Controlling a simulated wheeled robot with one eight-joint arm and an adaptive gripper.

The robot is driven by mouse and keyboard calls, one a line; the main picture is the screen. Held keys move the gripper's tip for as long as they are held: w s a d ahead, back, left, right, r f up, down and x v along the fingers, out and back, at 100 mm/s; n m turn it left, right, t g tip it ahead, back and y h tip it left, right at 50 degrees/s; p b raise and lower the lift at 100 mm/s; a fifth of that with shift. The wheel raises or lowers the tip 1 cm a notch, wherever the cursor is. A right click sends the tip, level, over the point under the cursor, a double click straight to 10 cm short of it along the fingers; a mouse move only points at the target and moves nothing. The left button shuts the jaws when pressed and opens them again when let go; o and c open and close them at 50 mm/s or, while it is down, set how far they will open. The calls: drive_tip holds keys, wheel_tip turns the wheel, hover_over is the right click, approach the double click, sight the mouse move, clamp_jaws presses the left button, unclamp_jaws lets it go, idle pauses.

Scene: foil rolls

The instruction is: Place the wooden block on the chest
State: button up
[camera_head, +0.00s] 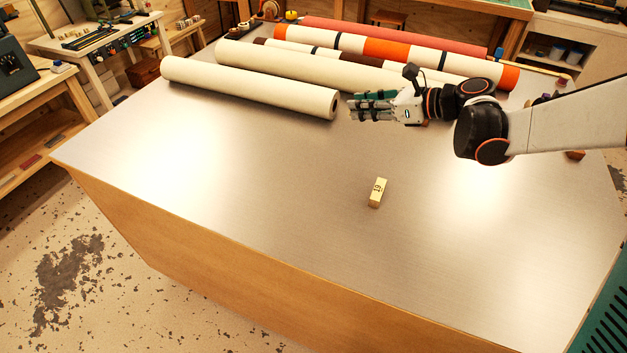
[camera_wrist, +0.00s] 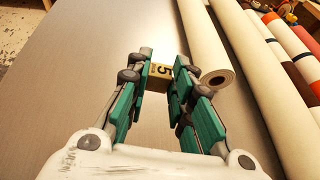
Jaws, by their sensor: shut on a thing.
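My gripper (camera_head: 355,106) is over the metal-topped table, near the end of the front white roll. In the wrist view its green-padded fingers (camera_wrist: 162,72) are closed on a small wooden block (camera_wrist: 159,83) marked with a dark 5, held between the fingertips. That block is hidden by the fingers in the head view. A second wooden block (camera_head: 377,193) with dark marks lies on the table, in front of and apart from my gripper.
Several rolls lie across the back of the table (camera_head: 230,180): a white roll (camera_head: 250,87) in front, an orange-and-white roll (camera_head: 390,50) and a red roll (camera_head: 420,36) behind. The table's front and middle are clear around the loose block. A side bench (camera_head: 95,40) stands back left.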

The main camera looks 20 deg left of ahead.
sight(343, 168)
drive_tip(key=a+r+n+g, duration=0.2)
drive_tip(key=a, duration=0.1)
drive_tip(key=f+b, duration=0.2)
drive_tip(key=f, duration=0.4)
drive_tip(key=f+b, duration=0.2)
drive_tip(key=f, duration=0.4)
drive_tip(key=s+f+b, duration=0.1)
drive_tip(key=f+b, duration=0.1)
drive_tip(key=f, duration=0.5)
drive_tip(key=shift+a+f, duration=0.1)
drive_tip(key=shift+a, duration=0.15)
drive_tip(key=shift+f, duration=0.15)
drive_tip(key=o, duration=0.7)
drive_tip(key=shift+d+r, duration=0.25)
drive_tip(key=shift+r, duration=0.05)
drive_tip(key=p+v, duration=0.2)
drive_tip(key=v, duration=0.9)
drive_tip(key=shift+d+p, duration=0.3)
drive_tip(key=shift+p, duration=0.1)
